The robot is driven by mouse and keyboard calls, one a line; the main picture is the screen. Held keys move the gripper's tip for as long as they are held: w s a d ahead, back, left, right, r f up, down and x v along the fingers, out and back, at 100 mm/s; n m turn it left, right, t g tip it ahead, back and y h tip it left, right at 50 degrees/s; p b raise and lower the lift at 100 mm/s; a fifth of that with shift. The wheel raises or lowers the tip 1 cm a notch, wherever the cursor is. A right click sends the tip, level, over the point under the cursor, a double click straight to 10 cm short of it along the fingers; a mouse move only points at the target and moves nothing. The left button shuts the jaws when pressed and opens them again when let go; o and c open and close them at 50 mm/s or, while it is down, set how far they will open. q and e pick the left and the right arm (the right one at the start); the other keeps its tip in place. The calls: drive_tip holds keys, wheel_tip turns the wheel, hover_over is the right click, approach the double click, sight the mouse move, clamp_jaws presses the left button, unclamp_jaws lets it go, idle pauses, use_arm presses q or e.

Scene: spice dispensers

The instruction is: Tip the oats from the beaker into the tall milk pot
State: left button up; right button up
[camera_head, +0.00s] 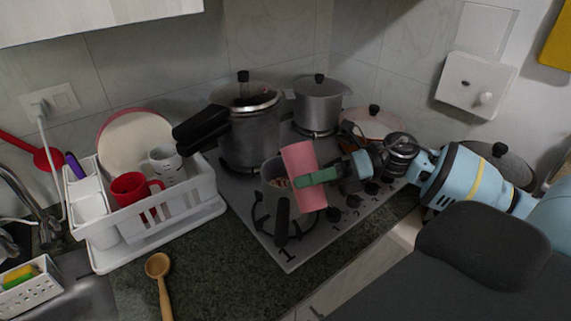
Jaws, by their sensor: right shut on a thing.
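A pink beaker (299,160) is held tilted over the right side of the tall milk pot on the hob. My right gripper (318,176), with green fingers, is shut on the beaker and reaches in from the right. The milk pot (270,170) is grey with a dark handle pointing to the front. Small brownish bits, perhaps oats, show at its mouth. The beaker hides the pot's right side, and I cannot see into the beaker. My left gripper is not in view.
A pressure cooker (252,132) and a lidded pot (318,105) stand behind on the hob (292,247). A pan with a lid (374,123) is at the right. A white dish rack (188,210) and wooden spoon (160,275) are at the left.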

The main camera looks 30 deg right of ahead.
drive_tip(key=shift+s+r, duration=0.1)
drive_tip(key=shift+r, duration=0.35)
drive_tip(key=shift+m, duration=0.7)
drive_tip(key=shift+f, duration=0.1)
drive_tip(key=shift+s+m, duration=0.1)
drive_tip(key=shift+m, duration=0.2)
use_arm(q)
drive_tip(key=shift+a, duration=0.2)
use_arm(e)
drive_tip(key=shift+a, duration=0.1)
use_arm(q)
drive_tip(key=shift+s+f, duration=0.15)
use_arm(e)
drive_tip(key=shift+m, duration=0.4)
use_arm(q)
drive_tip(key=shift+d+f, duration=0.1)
use_arm(e)
drive_tip(key=shift+f+g, duration=0.1)
drive_tip(key=shift+g, duration=0.2)
use_arm(q)
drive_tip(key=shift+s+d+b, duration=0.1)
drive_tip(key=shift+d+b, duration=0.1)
drive_tip(key=shift+b, duration=0.1)
use_arm(e)
drive_tip(key=shift+m, duration=0.3)
